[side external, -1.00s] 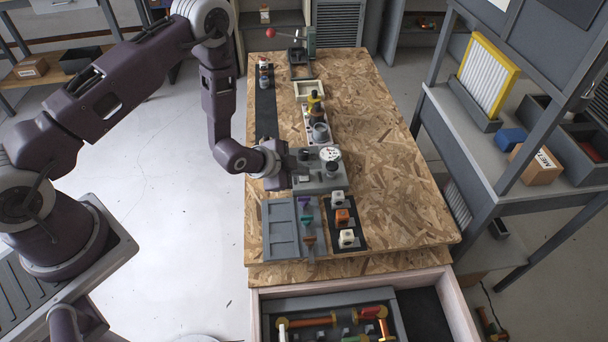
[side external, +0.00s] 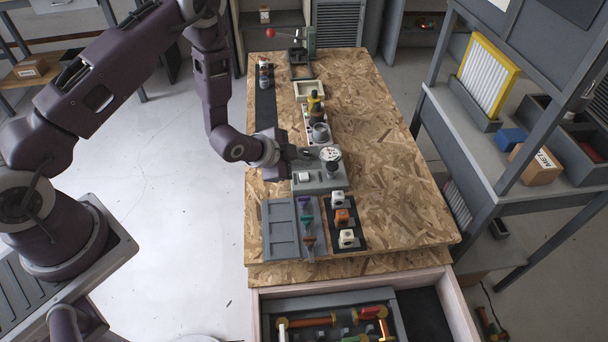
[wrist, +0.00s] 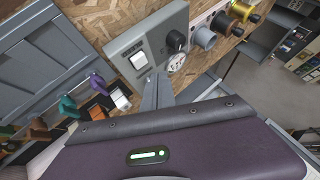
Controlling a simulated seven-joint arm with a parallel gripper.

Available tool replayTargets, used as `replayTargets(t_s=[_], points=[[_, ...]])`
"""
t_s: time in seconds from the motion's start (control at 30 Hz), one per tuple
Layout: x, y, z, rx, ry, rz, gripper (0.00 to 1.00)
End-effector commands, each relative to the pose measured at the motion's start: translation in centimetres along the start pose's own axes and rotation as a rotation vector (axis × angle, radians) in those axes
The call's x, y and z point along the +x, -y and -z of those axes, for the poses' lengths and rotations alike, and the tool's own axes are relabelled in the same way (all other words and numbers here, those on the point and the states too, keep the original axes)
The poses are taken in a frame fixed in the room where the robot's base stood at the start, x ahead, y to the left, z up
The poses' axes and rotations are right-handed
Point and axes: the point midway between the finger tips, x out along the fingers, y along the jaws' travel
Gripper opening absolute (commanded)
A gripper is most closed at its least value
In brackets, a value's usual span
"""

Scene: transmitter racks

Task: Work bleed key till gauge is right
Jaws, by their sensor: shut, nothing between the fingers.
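A grey box (side external: 322,182) stands on the wooden bench and also shows in the wrist view (wrist: 118,46). It carries a round white gauge (side external: 330,154), also in the wrist view (wrist: 176,62); its needle is too small to read. A black knob (wrist: 175,41), which may be the bleed key, sits on the box beside the gauge. A white rocker piece (wrist: 138,60) is set in the box face, left of the knob. My gripper (wrist: 158,84) is shut and empty, close to the gauge. I cannot tell whether its tips touch anything.
Colored keys (side external: 306,220) stand by a grey panel tray (side external: 281,229) in front of the box. Cylindrical parts (side external: 319,131) stand behind. The bench's right side (side external: 400,180) is clear.

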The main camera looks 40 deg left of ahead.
Motion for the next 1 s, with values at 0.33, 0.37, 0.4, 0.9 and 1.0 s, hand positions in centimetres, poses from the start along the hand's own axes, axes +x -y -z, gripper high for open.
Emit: replayTargets(t_s=[0.33, 0.37, 0.4, 0.9, 1.0], points=[[-2.2, 1.6, 1.6, 0.001, 0.000, 0.001, 0.00], [-2.3, 1.7, 1.7, 0.001, 0.000, 0.001, 0.00], [-2.4, 1.7, 1.7, 0.000, 0.000, 0.000, 0.00], [-10.9, 7.9, 5.9, -0.180, 0.073, 0.015, 0.00], [-18.1, 9.7, 7.2, -0.324, 0.130, 0.014, 0.00]])
